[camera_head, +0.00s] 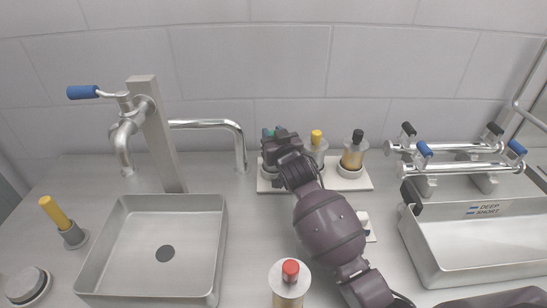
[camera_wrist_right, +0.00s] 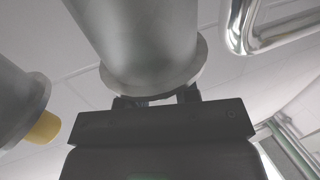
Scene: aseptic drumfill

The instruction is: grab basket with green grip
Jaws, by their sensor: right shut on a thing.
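The basket with the green grip (camera_head: 267,134) stands at the left end of a white tray (camera_head: 345,184) at the back of the counter. It is mostly hidden behind my right gripper (camera_head: 282,148), and only a bit of green shows beside the jaws. My right gripper is shut on it. In the right wrist view, a grey flanged cylinder (camera_wrist_right: 140,45) rises just beyond the right gripper (camera_wrist_right: 158,100), whose fingertips are largely hidden. I cannot tell whether the basket is lifted off the tray. My left gripper is not in view.
A yellow-topped container (camera_head: 316,145) and a black-topped amber one (camera_head: 354,152) stand close right on the tray. A sink (camera_head: 150,250) with a tap (camera_head: 205,124) is left. A red-capped bottle (camera_head: 289,285) stands in front. A metal trough (camera_head: 480,235) and valve pipes (camera_head: 455,148) are right.

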